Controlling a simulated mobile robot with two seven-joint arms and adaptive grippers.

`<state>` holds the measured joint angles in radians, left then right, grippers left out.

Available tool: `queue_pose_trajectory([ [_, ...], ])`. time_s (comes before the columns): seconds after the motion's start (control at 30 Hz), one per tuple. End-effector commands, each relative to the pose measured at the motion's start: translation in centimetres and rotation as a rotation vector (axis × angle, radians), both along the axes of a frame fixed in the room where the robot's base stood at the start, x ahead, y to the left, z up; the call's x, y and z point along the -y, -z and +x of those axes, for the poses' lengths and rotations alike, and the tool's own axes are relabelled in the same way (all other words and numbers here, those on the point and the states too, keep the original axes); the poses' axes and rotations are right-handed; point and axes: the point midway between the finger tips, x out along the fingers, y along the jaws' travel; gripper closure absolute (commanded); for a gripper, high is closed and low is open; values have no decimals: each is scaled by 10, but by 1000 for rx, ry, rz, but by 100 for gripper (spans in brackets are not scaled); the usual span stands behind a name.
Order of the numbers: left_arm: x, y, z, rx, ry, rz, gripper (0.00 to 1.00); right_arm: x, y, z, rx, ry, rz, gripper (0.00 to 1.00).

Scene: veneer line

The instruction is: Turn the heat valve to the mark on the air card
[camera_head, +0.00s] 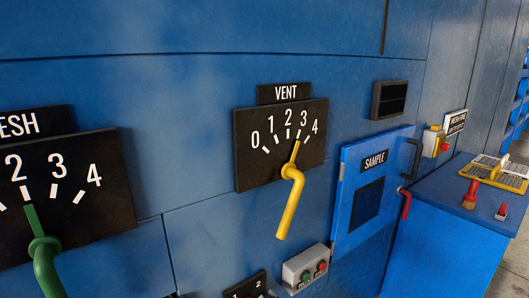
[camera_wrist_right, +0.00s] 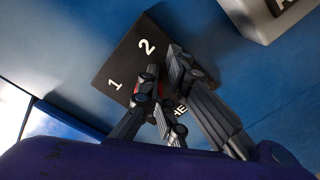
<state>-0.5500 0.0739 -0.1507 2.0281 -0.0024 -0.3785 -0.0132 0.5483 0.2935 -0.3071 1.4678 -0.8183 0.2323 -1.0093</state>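In the right wrist view, a black plate (camera_wrist_right: 128,58) carries the numbers 1 and 2 and the letters "HE", partly covered by my gripper. My right gripper (camera_wrist_right: 162,72) is in front of this plate, its fingertips a short gap apart. Small red parts show between and beside the fingers; whether they are gripped is unclear. In the head view, a small black plate (camera_head: 246,286) with 1 and 2 is cut off by the bottom edge. My left gripper is in no view.
The vent dial (camera_head: 255,165) has a yellow handle (camera_head: 288,205) pointing near 3. A green handle (camera_head: 44,255) is on the left dial, pointing near 2. A button box (camera_head: 306,267), the sample door (camera_head: 345,235) and its dark grip (camera_head: 415,157) stick out from the blue wall.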

Motion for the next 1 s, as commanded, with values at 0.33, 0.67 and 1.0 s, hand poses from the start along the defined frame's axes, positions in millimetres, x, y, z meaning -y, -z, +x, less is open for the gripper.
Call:
queue_pose_trajectory([
  [0.33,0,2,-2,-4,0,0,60,9,5,0,-10,1,-6,100],
  [0.67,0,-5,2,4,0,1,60,31,2,-28,-6,2,-3,100],
  [1.0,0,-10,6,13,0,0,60,43,2,-46,-5,0,-3,100],
])
